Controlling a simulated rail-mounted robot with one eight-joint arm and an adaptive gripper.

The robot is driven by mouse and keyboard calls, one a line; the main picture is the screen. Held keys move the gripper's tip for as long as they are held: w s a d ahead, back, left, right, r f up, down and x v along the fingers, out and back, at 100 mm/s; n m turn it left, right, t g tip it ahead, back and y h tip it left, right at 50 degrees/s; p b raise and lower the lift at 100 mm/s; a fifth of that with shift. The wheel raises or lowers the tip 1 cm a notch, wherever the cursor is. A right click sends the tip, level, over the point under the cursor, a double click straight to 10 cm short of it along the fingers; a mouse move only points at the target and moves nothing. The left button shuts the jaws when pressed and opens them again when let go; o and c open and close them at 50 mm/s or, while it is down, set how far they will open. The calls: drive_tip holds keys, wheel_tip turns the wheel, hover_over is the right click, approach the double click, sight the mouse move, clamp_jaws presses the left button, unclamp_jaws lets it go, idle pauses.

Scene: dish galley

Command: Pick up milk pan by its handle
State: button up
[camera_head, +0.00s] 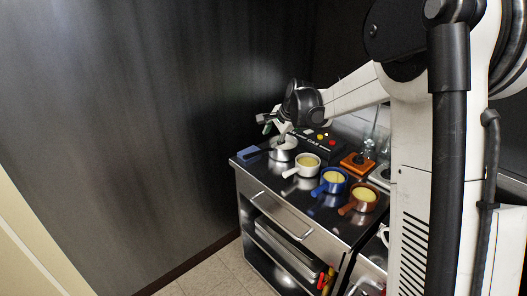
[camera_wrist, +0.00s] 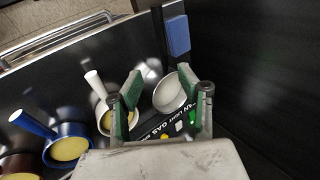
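Several small pans stand on a steel counter; which one is the milk pan is not marked. A plain grey-metal pan (camera_head: 284,153) is at the far left, with a dark handle pointing left; in the wrist view the pan body (camera_wrist: 170,94) lies between my fingers. A white pan (camera_head: 307,172) with a white handle, a blue pan (camera_head: 321,187) and a brown pan (camera_head: 350,206) stand in a row, each with yellow contents. My gripper (camera_head: 270,121) is above the grey pan; in the wrist view its green-padded fingers (camera_wrist: 160,82) are apart, holding nothing.
A blue block (camera_head: 248,153) lies at the counter's left end. A dark wall (camera_head: 150,130) bounds the left.

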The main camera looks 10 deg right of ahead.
sight(260, 152)
drive_tip(key=x, duration=0.8)
drive_tip(key=shift+w+a+f+p, duration=0.15)
drive_tip(key=shift+w+f+p, duration=0.15)
drive_tip(key=shift+p, duration=0.1)
drive_tip(key=shift+p+x, duration=0.55)
drive_tip(key=shift+x, duration=2.05)
drive_tip(key=shift+w, duration=0.1)
drive_tip(key=shift+r, duration=0.1)
clamp_jaws()
